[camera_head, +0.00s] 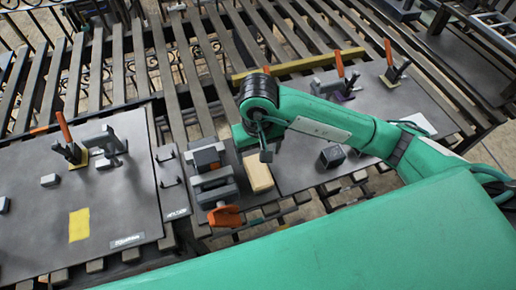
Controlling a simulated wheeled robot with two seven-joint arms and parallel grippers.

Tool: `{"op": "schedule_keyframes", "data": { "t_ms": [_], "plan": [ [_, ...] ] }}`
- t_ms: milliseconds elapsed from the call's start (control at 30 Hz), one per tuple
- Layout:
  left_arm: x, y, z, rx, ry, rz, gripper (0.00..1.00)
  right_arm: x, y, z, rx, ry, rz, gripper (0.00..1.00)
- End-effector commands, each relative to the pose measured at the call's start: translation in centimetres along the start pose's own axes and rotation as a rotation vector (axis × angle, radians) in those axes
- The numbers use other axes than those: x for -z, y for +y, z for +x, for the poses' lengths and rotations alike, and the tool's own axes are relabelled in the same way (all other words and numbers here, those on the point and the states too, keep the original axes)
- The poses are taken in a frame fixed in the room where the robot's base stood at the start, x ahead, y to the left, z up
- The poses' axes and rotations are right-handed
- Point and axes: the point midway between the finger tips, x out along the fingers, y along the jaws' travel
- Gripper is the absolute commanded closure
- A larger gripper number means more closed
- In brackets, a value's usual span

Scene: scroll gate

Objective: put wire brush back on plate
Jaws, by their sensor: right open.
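I cannot make out a wire brush for certain. A pale wooden block (258,172) stands just below my right gripper, and no bristles show on it. A large grey plate (110,205) lies on the left of the slatted table, and another grey plate (300,165) lies on the right, partly behind my arm. My right gripper (265,150) is small and dark at the end of the green arm; it is open, above the wooden block, and I cannot see whether it touches it. My left gripper is not in view.
A vise (212,175) with an orange handle stands left of the wooden block. Orange-handled clamps stand on the left plate (68,145) and right plate (392,65). A dark cube (332,156) sits near my arm. A yellow bar (300,66) lies behind. A yellow patch (79,225) marks the left plate.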

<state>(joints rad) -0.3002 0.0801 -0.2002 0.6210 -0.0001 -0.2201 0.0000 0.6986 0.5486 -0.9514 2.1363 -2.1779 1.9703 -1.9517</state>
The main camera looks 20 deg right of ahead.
Motion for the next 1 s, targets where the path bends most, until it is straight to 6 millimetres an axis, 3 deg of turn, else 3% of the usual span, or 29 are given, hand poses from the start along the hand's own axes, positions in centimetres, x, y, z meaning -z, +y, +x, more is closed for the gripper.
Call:
{"op": "schedule_keyframes", "data": {
  "t_ms": [300, 1000],
  "plan": [
    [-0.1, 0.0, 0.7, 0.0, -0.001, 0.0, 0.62, 0.0, 0.0, -2.1, 0.0, 0.001, 0.001, 0.24],
    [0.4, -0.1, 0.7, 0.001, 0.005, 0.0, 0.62, 0.0, 0.0, -2.1, 0.0, -0.001, 0.001, 0.24]
  ]
}}
